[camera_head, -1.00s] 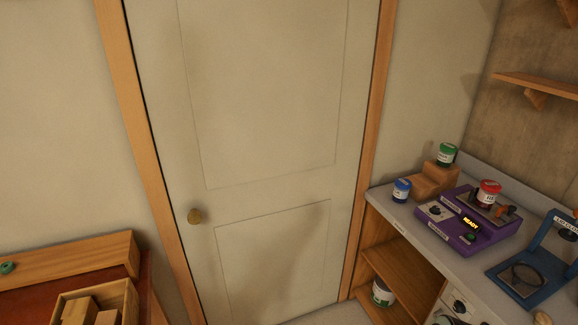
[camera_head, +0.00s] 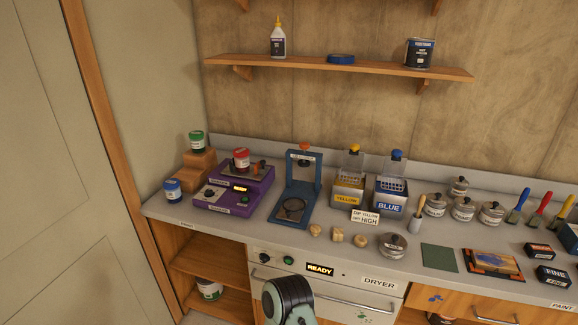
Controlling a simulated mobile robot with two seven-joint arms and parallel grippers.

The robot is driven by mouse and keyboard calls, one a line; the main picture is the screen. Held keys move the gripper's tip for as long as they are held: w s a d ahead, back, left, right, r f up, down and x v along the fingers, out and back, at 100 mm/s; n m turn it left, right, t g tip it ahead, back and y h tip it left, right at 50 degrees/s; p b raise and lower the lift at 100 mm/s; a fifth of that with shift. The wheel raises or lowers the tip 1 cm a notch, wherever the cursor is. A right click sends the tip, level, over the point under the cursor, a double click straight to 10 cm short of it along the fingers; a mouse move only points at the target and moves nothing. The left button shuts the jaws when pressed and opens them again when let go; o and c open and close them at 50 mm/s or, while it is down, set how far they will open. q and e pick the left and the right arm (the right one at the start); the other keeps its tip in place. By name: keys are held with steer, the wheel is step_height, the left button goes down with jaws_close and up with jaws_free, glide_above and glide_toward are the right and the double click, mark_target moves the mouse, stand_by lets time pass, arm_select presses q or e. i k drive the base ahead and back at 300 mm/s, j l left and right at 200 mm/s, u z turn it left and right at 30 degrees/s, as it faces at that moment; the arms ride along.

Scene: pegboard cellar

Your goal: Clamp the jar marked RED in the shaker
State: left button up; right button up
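The red-lidded jar (camera_head: 241,160) stands upright on the top plate of the purple shaker (camera_head: 233,192), near an orange-ended clamp part (camera_head: 261,166). Its label is too small to read. I cannot tell whether the clamp touches the jar. A dark rounded part of my own arm shows at the bottom centre, in front of the dryer. Neither gripper's fingers are in view.
A green-lidded jar (camera_head: 196,141) stands on wooden steps (camera_head: 198,160), a blue-lidded jar (camera_head: 172,189) on the counter. A blue press (camera_head: 297,190) stands right of the shaker. Yellow and blue boxes (camera_head: 390,195), tins and brushes fill the counter rightward. The dryer (camera_head: 340,290) is below.

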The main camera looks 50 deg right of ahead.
mark_target(259, 169)
steer(key=z, duration=1.4)
